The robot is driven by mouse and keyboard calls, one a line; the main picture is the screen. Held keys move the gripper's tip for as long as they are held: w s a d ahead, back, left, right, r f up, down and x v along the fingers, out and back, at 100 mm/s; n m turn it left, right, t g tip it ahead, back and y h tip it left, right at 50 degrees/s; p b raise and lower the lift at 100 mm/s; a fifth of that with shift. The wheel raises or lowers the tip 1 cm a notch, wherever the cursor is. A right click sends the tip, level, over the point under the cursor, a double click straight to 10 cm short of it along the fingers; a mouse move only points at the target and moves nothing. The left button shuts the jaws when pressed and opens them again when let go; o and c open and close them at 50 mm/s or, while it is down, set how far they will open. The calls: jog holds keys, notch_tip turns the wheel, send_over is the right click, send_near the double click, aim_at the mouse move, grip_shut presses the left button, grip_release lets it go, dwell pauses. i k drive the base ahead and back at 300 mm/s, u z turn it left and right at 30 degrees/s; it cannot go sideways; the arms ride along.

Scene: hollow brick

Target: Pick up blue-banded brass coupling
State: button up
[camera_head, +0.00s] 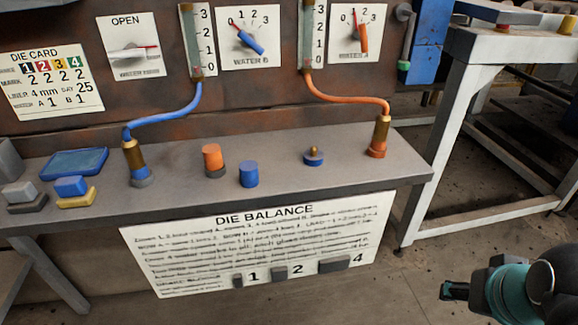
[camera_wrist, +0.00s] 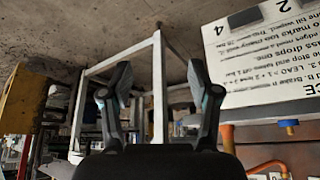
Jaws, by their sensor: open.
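The brass coupling with a blue band (camera_head: 133,157) stands upright on the left part of the grey bench shelf, at the end of the blue hose (camera_head: 180,121). Its lower part is blue, with a grey ring at the foot. My gripper (camera_head: 455,291) is at the lower right in the head view, low in front of the bench and far from the coupling. In the wrist view its two fingers (camera_wrist: 158,82) are spread apart with nothing between them. I cannot make out the blue-banded coupling in the wrist view.
A brass coupling with an orange base (camera_head: 378,140) stands at the shelf's right end. Blocks (camera_head: 71,187) lie left. A white-framed table (camera_head: 440,130) stands right.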

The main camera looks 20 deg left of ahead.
aim_at(139, 170)
jog(key=u, duration=2.1)
